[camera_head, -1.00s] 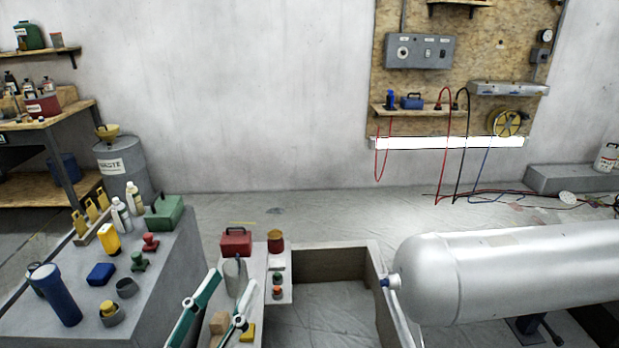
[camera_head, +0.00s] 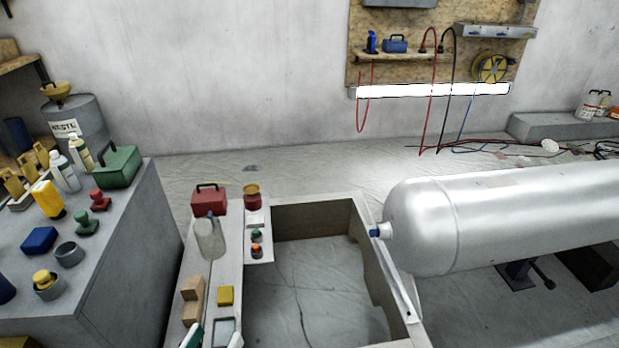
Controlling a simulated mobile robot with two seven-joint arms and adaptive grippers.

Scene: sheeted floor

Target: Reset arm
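My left gripper (camera_head: 213,340) shows only at the bottom edge of the head view. The tips of its two teal and white fingers stand apart with nothing seen between them. The rest of it and its arm are cut off by the picture edge. It shows over the near end of a narrow grey bench (camera_head: 222,272), close to a yellow block (camera_head: 225,295) and wooden blocks (camera_head: 191,288). My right gripper is not in view.
A grey table (camera_head: 130,240) with bottles, a green case (camera_head: 117,166) and small parts stands at left. A large silver tank (camera_head: 520,215) fills the right. An open frame (camera_head: 315,200) lies between bench and tank. Bare sheeted floor (camera_head: 320,165) runs behind.

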